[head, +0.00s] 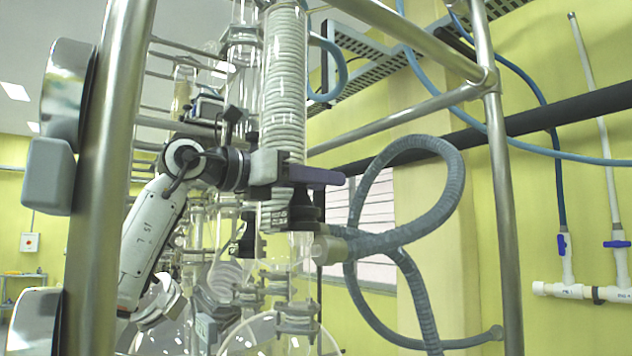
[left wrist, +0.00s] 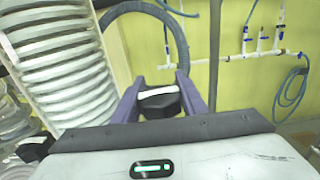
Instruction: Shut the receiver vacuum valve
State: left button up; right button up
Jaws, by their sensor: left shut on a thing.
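My left gripper (head: 334,178), with purple fingers, reaches in from the left at the glass column, just below the coiled condenser. In the left wrist view its two fingers (left wrist: 160,86) stand on either side of a black knob with a white top (left wrist: 160,102), which I take to be the receiver vacuum valve, and are shut on it. In the head view a black valve body (head: 304,207) shows just under the fingers. The gripped knob itself is hidden there by the purple finger. The valve's turn position cannot be told. My right gripper is not in view.
The coiled glass condenser (head: 284,80) rises close beside my gripper. A thick grey hose (head: 452,190) loops to the right of the valve. Steel frame posts (head: 505,200) stand left and right. Blue-handled wall taps (head: 617,244) are far right.

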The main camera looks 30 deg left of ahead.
pick_arm(q)
jog(key=shift+d+m+g+h, duration=0.15)
jog(key=shift+m+g+h, duration=0.35)
jog(key=shift+h, duration=0.4)
jog(key=o, duration=0.8)
jog(key=shift+s, duration=0.1)
jog(key=b+v, duration=0.2)
jog(key=v, duration=0.8)
jog(key=shift+s, duration=0.2)
jog(key=shift+f, duration=0.1)
